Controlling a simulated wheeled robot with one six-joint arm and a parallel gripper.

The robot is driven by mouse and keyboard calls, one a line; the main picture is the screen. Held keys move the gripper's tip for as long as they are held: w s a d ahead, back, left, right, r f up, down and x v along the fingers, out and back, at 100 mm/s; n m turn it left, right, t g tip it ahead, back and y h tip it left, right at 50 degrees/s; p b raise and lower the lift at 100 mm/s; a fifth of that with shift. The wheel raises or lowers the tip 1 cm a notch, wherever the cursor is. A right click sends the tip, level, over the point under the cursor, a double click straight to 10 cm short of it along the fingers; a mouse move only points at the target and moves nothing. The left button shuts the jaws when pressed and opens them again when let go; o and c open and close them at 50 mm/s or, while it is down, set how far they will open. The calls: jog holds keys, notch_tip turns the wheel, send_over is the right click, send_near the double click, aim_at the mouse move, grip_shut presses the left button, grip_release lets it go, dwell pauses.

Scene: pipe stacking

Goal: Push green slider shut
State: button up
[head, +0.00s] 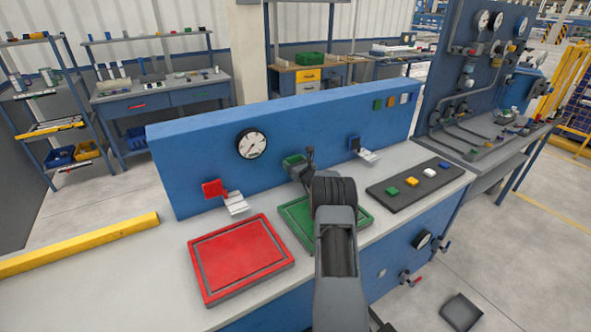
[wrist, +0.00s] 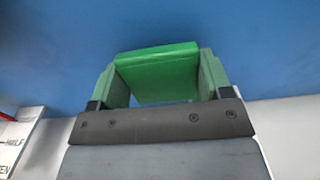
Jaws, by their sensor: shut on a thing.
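The green slider (head: 293,160) sits on the front of the blue panel, between the red and blue ones. In the wrist view the green slider (wrist: 158,72) is a bright green block against the blue panel face, between two duller green fingers. My gripper (wrist: 163,62) is shut on it. In the head view my gripper (head: 303,168) is at the slider and mostly hidden behind my dark wrist. The slider's lower part and its label are hidden by my arm.
A red slider (head: 212,188) and a blue slider (head: 354,144) flank it, with white labels nearby. A gauge (head: 251,145) is on the panel. A red tray (head: 240,258), a partly hidden green tray (head: 297,222) and a dark button strip (head: 415,185) lie on the bench.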

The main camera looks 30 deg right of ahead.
jog(key=o, duration=1.3)
jog(key=shift+w, duration=0.15)
jog(key=s, duration=0.4)
jog(key=s+b, duration=0.1)
jog(key=s, duration=0.4)
jog(key=s+b, duration=0.1)
jog(key=s, duration=0.3)
jog(key=shift+s+a, duration=0.4)
